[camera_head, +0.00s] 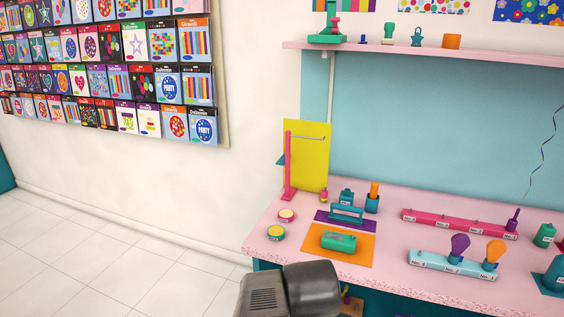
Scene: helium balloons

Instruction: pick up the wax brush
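I cannot tell for sure which thing is the wax brush; the likely ones are small. A teal cup (371,205) on the pink table holds an upright piece with an orange handle (374,189). A slim purple piece (513,219) stands upright at the right end of the long pink rack (450,223). A purple paddle-like piece (459,246) and an orange one (495,251) stand in the light-blue rack (425,261). Dark grey parts of my arm fill the bottom centre, in front of the table's near edge. My gripper's fingers do not show.
A shelf (480,54) hangs above. Tiled floor (120,260) at left is clear.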

